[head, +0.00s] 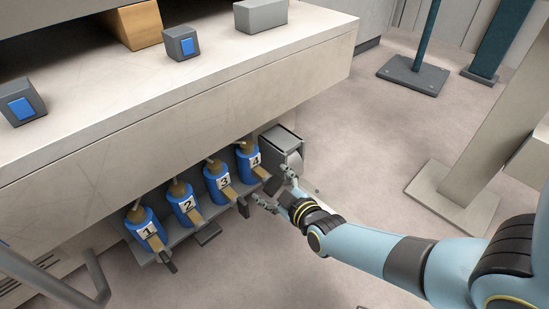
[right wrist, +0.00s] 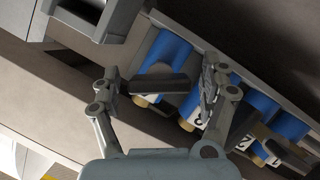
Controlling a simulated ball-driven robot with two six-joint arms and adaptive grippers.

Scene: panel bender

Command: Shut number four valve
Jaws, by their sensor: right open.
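The number four valve (head: 249,161) is a blue cylinder with a white "4" label and brass ends, at the right end of a row under the machine's ledge. My right gripper (head: 274,186) is open at its lower end. In the right wrist view, its two fingers stand apart on either side of a dark lever (right wrist: 164,84) below a blue body (right wrist: 172,50). The lever lies across the gap and comes close to both fingers. Whether either touches it I cannot tell. My left gripper is not in view.
Valves three (head: 217,181), two (head: 184,202) and one (head: 145,229) stand in the same row to the left, with dark levers. A grey box (head: 280,141) sits close right of valve four. The ledge (head: 190,95) overhangs the row. Open floor (head: 370,150) lies to the right.

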